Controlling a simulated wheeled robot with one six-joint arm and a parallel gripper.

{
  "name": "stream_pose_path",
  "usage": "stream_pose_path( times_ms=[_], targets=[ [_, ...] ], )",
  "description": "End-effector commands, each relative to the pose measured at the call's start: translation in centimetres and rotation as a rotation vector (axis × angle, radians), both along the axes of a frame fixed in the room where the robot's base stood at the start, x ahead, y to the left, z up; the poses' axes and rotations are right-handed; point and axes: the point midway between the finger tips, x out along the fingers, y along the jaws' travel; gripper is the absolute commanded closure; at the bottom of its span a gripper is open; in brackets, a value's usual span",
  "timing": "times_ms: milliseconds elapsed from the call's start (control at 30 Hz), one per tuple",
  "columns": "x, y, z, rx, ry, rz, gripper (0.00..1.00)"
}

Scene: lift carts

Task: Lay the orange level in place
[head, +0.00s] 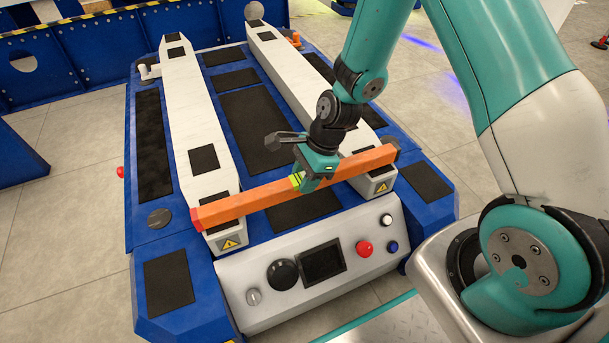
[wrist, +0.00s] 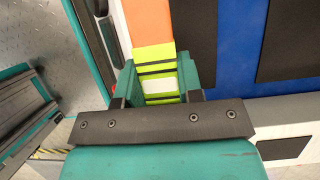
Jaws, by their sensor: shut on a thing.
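The orange level (head: 258,197) is a long bar with red ends and a yellow-green middle. It lies crosswise over the front ends of the two white rails, the left rail (head: 196,118) and the right rail (head: 298,78). I cannot tell whether it touches them or hangs just above. My gripper (head: 305,180) is shut on the level at its yellow-green middle, from above. In the wrist view the level (wrist: 150,20) runs up from between my gripper's jaws (wrist: 158,85); its near part is hidden by my gripper.
The rails belong to a blue lift cart (head: 150,235) with black pads. Its sloped front panel (head: 262,295) has a screen, a black knob and a red button (head: 364,248). Warning labels mark the rail ends. A blue wall (head: 90,50) stands behind; grey floor (head: 60,240) is clear at left.

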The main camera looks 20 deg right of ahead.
Motion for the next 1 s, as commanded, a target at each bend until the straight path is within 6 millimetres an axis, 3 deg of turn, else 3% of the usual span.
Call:
stream_pose_path(
  times_ms=[100, 133, 233, 267, 533, 667, 1000],
  targets=[
    [0.0, 0.0, -0.3, 0.000, 0.000, 0.000, 0.97],
    [0.0, 0.0, -0.2, 0.000, -0.001, 0.000, 0.62],
    [0.0, 0.0, -0.2, 0.000, -0.001, 0.000, 0.39],
    [0.0, 0.0, -0.2, 0.000, -0.001, 0.000, 0.36],
    [0.0, -0.1, -0.1, 0.000, 0.000, 0.000, 0.36],
    [0.1, -0.5, 1.1, 0.000, -0.002, -0.003, 0.36],
    [0.1, -3.6, 8.8, 0.000, -0.004, -0.004, 0.36]
  ],
)
